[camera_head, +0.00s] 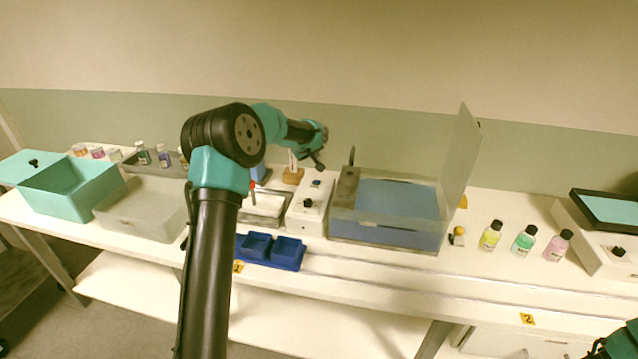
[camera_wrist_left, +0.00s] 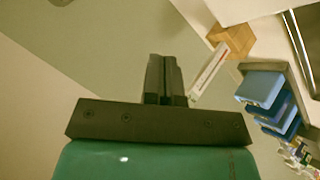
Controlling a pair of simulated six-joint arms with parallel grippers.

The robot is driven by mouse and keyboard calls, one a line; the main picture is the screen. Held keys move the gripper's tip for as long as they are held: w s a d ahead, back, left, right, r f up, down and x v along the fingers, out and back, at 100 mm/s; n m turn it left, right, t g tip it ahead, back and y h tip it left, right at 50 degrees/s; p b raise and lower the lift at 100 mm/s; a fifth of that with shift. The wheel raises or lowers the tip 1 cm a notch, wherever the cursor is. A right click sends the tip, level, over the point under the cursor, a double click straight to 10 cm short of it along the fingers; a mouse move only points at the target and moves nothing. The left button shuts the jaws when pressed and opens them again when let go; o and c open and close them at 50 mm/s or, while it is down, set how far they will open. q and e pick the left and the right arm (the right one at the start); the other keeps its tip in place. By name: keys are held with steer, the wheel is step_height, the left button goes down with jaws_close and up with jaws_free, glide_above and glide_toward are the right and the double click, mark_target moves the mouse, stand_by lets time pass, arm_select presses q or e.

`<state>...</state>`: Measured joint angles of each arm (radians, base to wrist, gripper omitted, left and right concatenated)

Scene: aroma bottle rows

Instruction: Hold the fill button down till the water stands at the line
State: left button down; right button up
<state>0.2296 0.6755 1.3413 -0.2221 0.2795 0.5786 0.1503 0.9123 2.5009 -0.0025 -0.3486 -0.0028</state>
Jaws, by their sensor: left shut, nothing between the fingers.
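The water tank (camera_head: 345,222) is a clear box holding blue water (camera_head: 400,198), its clear lid raised upright at the right. A fill line on it is too small to make out. Left of it stands a white control box (camera_head: 308,218) with a black knob (camera_head: 308,203) and a small dark blue button-like part (camera_head: 316,183); I cannot tell which is the fill button. My left gripper (camera_head: 318,164) is shut and empty, above and behind the control box, apparently in the air. The left wrist view shows its closed fingers (camera_wrist_left: 165,80).
A wooden block (camera_wrist_left: 230,40) with a thermometer-like stick (camera_wrist_left: 208,72) is near the fingers in the wrist view. A blue double tray (camera_head: 272,262) sits in front. Small bottles (camera_head: 525,242) stand right of the tank. A teal bin (camera_head: 72,200) is at left.

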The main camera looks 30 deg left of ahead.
mark_target(315, 182)
arm_select(q)
steer(key=shift+f, duration=0.1)
stand_by(0.3)
steer(key=shift+f, duration=4.3)
steer(key=shift+f, duration=0.15)
steer(key=shift+f, duration=0.3)
steer(key=shift+f, duration=0.4)
steer(key=shift+r, duration=0.85)
steer(key=shift+r, duration=2.5)
